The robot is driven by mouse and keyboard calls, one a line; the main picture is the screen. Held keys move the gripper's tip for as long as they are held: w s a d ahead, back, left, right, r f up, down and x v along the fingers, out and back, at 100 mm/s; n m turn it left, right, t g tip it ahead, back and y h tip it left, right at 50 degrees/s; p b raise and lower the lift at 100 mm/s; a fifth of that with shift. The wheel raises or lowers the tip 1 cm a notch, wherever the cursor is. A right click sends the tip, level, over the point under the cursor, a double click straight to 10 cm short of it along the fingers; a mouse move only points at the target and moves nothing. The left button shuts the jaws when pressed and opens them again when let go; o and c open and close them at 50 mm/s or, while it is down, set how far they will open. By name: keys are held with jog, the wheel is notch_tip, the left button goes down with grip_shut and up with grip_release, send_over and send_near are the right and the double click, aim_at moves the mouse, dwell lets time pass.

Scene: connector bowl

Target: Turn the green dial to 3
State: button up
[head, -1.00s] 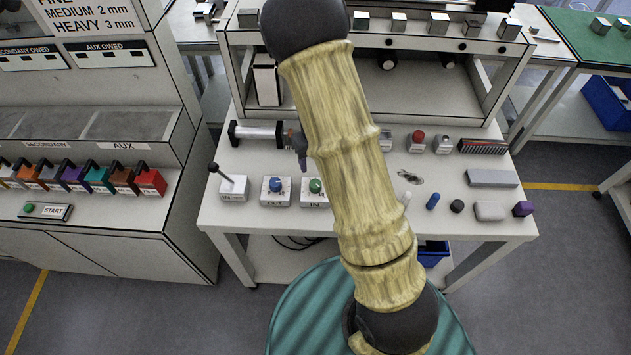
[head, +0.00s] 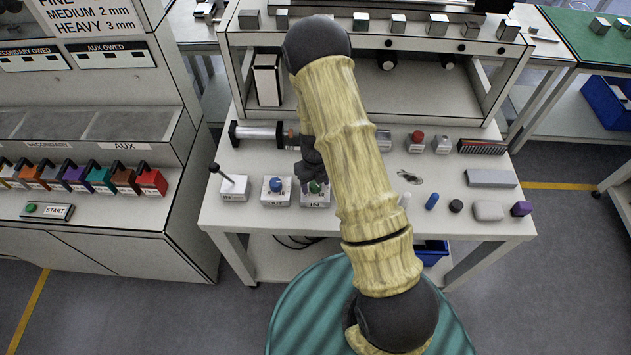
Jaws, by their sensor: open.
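The green dial (head: 315,187) sits on a small white box (head: 315,200) marked "IN" on the white workbench. Its top is partly hidden by my gripper (head: 313,178), which hangs down right at the dial. The jaws are open, but the arm and gripper body cover most of the fingers. I cannot tell whether the fingertips touch the dial or stand just above it. The number the dial points to is too small to read. A blue dial (head: 276,184) on a similar white box stands just to the left.
A lever box (head: 233,187) stands left of the blue dial. A cylinder (head: 262,134) lies behind the dials. Right of my arm are a blue peg (head: 432,201), a black knob (head: 456,206), a grey block (head: 488,211) and a purple block (head: 521,209).

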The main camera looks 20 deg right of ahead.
jog(key=c, duration=1)
jog(key=shift+o, duration=0.2)
